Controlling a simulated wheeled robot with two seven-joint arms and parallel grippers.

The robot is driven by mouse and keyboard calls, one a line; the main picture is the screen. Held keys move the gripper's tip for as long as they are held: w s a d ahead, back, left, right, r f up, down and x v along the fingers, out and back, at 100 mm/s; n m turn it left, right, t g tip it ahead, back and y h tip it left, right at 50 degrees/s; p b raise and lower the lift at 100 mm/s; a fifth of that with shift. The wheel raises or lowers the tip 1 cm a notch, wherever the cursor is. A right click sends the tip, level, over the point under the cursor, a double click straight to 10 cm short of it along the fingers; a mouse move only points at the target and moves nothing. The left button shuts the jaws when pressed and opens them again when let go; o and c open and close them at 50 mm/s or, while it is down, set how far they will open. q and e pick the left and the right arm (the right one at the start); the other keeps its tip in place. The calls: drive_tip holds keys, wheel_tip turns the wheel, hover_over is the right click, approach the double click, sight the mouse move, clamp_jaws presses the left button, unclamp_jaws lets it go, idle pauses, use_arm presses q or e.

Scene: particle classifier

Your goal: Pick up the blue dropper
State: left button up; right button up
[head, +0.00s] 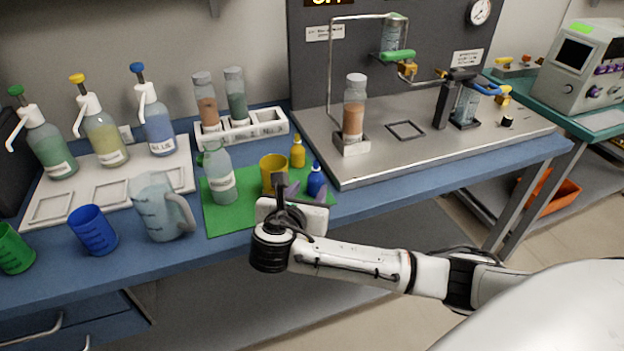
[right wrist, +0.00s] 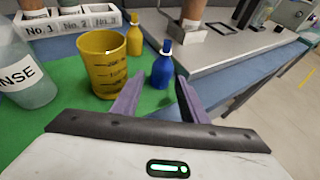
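The blue dropper (head: 316,180) is a small bottle with a white collar. It stands upright at the right edge of the green mat (head: 221,214). In the right wrist view the blue dropper (right wrist: 162,66) is just beyond the fingertips, in line with the space between them. My right gripper (head: 302,188) is open and empty, its purple fingers spread apart. In the right wrist view the right gripper (right wrist: 157,90) has its fingers on either side of a clear gap, short of the dropper. My left gripper is not in view.
A yellow cup (right wrist: 107,62) stands just left of the blue dropper, with a yellow dropper (right wrist: 134,34) behind. A rinse bottle (head: 219,176) stands on the mat's left. A metal platform (head: 420,150) lies to the right. A clear jug (head: 160,207) and blue cup (head: 92,230) stand left.

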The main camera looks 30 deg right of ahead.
sight(314, 184)
drive_tip(key=x, duration=0.6)
drive_tip(key=shift+w+d+f+b, duration=0.1)
drive_tip(key=shift+w+d+b, duration=0.05)
drive_tip(key=shift+d+b, duration=0.2)
drive_tip(key=c, duration=0.8)
drive_tip(key=shift+c, duration=0.2)
drive_tip(key=shift+r+p, duration=0.75)
drive_tip(key=shift+r, duration=4.25)
